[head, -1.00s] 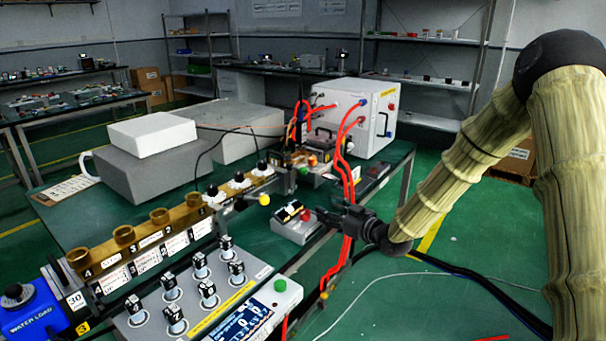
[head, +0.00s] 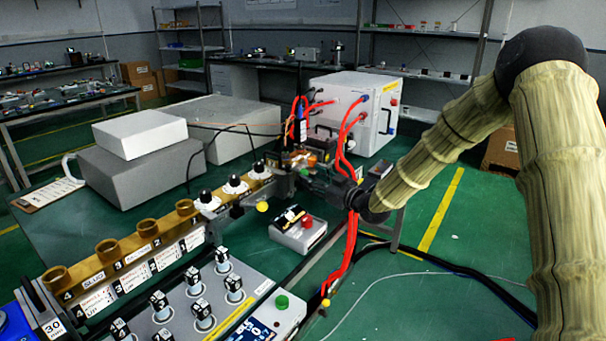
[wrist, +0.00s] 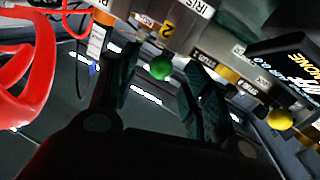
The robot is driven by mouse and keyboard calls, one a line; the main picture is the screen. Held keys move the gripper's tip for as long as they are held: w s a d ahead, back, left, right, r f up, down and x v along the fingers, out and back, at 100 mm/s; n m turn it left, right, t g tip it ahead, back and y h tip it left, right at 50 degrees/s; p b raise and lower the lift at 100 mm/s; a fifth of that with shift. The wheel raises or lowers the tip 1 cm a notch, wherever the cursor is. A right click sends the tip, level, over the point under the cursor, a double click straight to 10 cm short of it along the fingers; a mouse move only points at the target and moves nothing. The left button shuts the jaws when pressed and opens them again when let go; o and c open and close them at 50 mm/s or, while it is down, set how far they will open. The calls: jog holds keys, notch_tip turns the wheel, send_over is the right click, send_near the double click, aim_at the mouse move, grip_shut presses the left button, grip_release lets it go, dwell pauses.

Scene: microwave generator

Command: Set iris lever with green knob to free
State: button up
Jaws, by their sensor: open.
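The green knob (wrist: 161,67) shows in the wrist view, below a rail with labels reading "IRIS" and "2". My gripper (wrist: 158,80) is open, with one dark finger on each side of the knob in the picture. I cannot tell whether either finger touches it.
A yellow knob (wrist: 280,119) sits right of my gripper in the wrist view; it also shows in the head view (head: 262,206). Red cables (head: 351,240) hang close to my gripper. A small box with a red button (head: 307,221) stands in front of the rail.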

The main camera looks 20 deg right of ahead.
aim_at(304, 173)
jog(key=shift+x, duration=2.4)
jog(key=shift+a, duration=0.1)
grip_shut()
